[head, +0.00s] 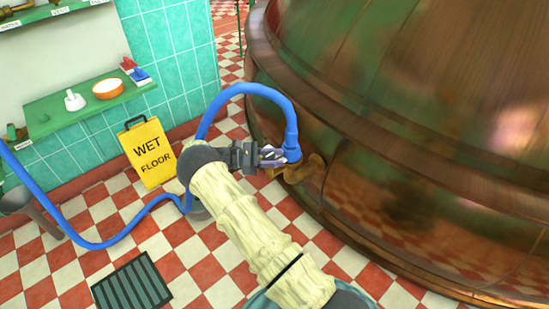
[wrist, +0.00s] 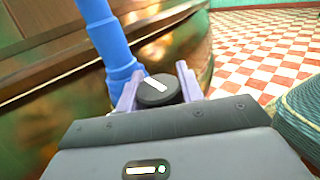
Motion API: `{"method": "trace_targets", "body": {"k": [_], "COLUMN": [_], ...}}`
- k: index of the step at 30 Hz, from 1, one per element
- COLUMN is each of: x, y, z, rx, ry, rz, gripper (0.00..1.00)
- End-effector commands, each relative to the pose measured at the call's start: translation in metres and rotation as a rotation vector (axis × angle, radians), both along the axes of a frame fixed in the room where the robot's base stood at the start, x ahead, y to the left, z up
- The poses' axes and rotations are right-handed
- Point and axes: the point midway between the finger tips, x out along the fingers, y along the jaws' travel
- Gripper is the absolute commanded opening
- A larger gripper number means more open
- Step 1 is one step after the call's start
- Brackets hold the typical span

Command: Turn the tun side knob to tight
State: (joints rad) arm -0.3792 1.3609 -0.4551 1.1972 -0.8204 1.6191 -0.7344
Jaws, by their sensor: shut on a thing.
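The side knob (wrist: 158,91) is a round black knob with a white bar mark on top, seen in the wrist view. The white bar lies tilted, running from upper left to lower right. My gripper (wrist: 160,88) is shut on the knob, one finger on each side of it. In the head view my gripper (head: 272,157) reaches the brass fitting (head: 300,170) low on the copper tun (head: 400,180); the knob itself is hidden there by the fingers. No marking for tight is legible in either view.
A blue hose (head: 262,88) joins the fitting right beside my gripper and loops across the floor. A yellow wet floor sign (head: 148,152) stands by the tiled wall. A floor drain grate (head: 132,285) lies at lower left. A green shelf (head: 75,108) holds small items.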

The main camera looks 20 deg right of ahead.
Motion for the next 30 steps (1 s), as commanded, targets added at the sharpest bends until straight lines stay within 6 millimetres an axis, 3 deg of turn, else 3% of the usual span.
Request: {"method": "trace_targets", "body": {"k": [1, 2, 5, 17, 30], "x": [0.0, 0.0, 0.0, 0.0, 0.0048], "y": [0.0001, 0.0001, 0.0, 0.0, -0.0011], "z": [0.0002, 0.0002, 0.0002, 0.0012, 0.0022], "rx": [-0.001, -0.001, -0.001, 0.0, 0.0], "ry": [0.0, 0.0, -0.001, 0.0, 0.002], "rz": [0.0, 0.0, 0.0, 0.031, 0.32], "gripper": [0.14, 0.39, 0.59, 0.59, 0.59]}}
